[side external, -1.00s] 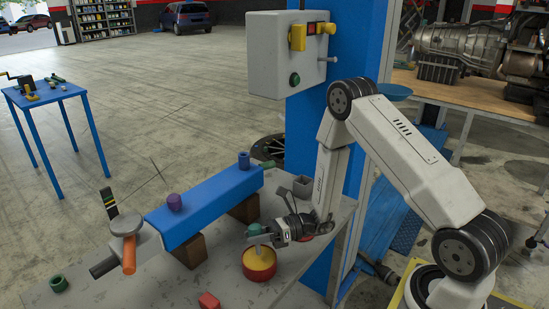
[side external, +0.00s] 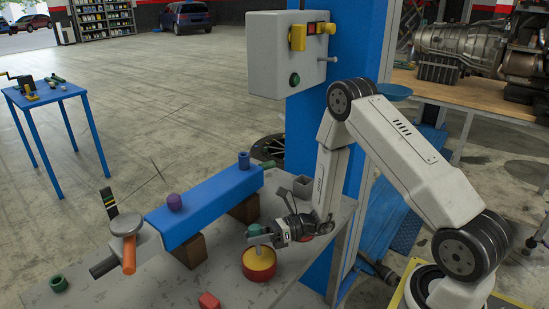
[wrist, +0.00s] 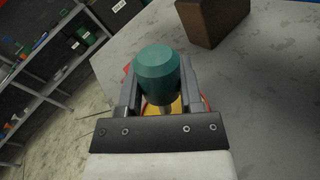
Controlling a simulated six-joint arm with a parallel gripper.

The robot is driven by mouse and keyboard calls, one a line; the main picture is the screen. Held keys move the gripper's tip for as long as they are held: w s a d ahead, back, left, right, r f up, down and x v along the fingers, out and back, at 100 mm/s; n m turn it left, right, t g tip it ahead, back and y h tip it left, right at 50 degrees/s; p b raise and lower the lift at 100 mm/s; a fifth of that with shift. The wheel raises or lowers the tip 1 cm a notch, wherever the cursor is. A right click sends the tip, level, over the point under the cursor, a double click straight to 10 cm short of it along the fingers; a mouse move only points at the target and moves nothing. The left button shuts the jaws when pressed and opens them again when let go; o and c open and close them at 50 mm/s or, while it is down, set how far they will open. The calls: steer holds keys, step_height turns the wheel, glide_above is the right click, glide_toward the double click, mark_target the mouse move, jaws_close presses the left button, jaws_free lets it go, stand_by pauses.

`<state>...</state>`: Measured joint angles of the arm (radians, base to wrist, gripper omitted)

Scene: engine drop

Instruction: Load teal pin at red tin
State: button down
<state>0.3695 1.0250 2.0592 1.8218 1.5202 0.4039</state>
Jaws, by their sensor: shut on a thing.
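The teal pin (wrist: 158,72) is between the two fingers of my gripper (wrist: 158,92) in the wrist view, and the fingers are shut on it. In the side view the pin (side external: 254,230) shows at the tip of my gripper (side external: 258,238), directly above the red tin (side external: 260,270). The tin is round, with a red side and a yellow top, and stands on the grey bench. In the wrist view the tin (wrist: 178,106) is mostly hidden behind the pin and gripper. I cannot tell whether the pin touches the tin's top.
A blue beam (side external: 210,205) on brown blocks (side external: 188,250) lies left of the tin, with a purple piece (side external: 175,202) and a blue piece (side external: 243,160) on it. A red block (side external: 209,300) and a green ring (side external: 59,284) sit near the front of the bench (side external: 150,290).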

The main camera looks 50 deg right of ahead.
mark_target(255, 227)
steer(key=shift+f, duration=0.6)
stand_by(1.1)
steer(key=shift+r, duration=0.1)
steer(key=shift+r, duration=3.45)
steer(key=shift+w+d+r+m+t+h, duration=0.2)
steer(key=shift+w+r+m+t+h, duration=0.15)
steer(key=shift+m+t+h, duration=0.3)
steer(key=shift+w+d+r+m+t+h, duration=0.15)
steer(key=shift+w+r+m+t+h, duration=0.2)
steer(key=shift+m+t+h, duration=0.25)
steer(key=shift+w+d+r+m+t+h, duration=0.1)
steer(key=shift+d+r+m+t+h, duration=0.25)
steer(key=shift+m+t+h, duration=0.4)
steer(key=shift+w+d+r+m+t+h, duration=0.1)
steer(key=shift+d+r+m+t+h, duration=0.1)
steer(key=shift+d+m+t+h, duration=0.45)
